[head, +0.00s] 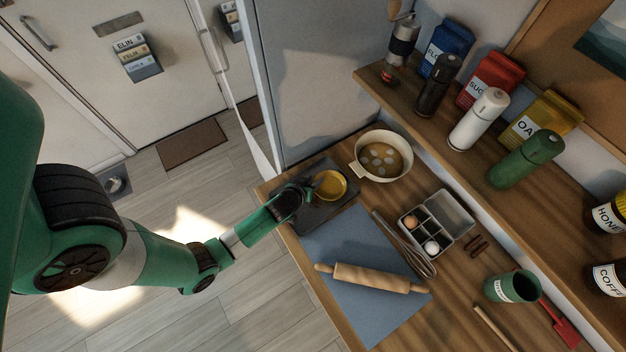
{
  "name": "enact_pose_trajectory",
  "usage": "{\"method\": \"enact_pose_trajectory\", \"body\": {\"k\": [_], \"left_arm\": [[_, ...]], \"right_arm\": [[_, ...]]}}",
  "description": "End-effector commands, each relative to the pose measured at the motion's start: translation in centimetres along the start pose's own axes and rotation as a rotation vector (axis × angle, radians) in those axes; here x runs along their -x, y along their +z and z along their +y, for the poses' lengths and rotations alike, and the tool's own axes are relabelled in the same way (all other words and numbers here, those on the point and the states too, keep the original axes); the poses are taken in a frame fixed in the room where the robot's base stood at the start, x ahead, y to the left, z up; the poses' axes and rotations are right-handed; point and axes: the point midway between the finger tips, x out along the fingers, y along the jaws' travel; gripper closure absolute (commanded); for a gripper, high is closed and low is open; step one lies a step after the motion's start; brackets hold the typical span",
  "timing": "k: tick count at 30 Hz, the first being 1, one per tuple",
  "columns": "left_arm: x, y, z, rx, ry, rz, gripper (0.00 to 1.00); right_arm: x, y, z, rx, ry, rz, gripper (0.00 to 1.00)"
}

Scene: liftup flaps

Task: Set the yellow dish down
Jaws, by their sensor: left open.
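The yellow dish (330,185) is a small round bowl over a dark square board or tray (347,201) at the far left end of the wooden counter. It looks upright. My left gripper (311,190) is at the dish's left edge with its jaws open. Whether a finger still touches the rim is too small to tell. The gripper hides part of the dark board. My right gripper does not show.
A cream pot (383,155) stands just behind the dish. A whisk (405,245), an egg box (437,222) and a rolling pin (372,278) on a blue mat (340,240) lie to the right. A shelf (470,125) with bottles and bags runs above the counter.

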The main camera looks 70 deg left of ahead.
Motion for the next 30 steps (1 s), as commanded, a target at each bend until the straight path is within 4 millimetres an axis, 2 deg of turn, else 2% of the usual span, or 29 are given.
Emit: {"method": "enact_pose_trajectory", "body": {"k": [5,8,18,21,24,30], "left_arm": [[0.4,0.0,0.0,0.000,0.000,0.000,0.59],[1.7,-0.1,0.1,-0.001,0.002,0.000,0.59],[9.6,-0.1,0.1,-0.002,0.002,0.000,0.59],[11.1,0.0,0.1,-0.002,0.002,0.000,0.59],[11.9,0.0,0.1,-0.001,0.002,0.000,0.59],[12.1,0.0,0.0,0.001,0.000,0.001,0.59]], "right_arm": [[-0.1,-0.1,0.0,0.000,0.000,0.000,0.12],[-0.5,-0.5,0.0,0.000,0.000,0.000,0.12],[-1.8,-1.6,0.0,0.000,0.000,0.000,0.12],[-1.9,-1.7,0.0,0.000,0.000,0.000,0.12],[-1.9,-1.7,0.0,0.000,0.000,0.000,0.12],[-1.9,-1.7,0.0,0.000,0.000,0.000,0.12]]}}
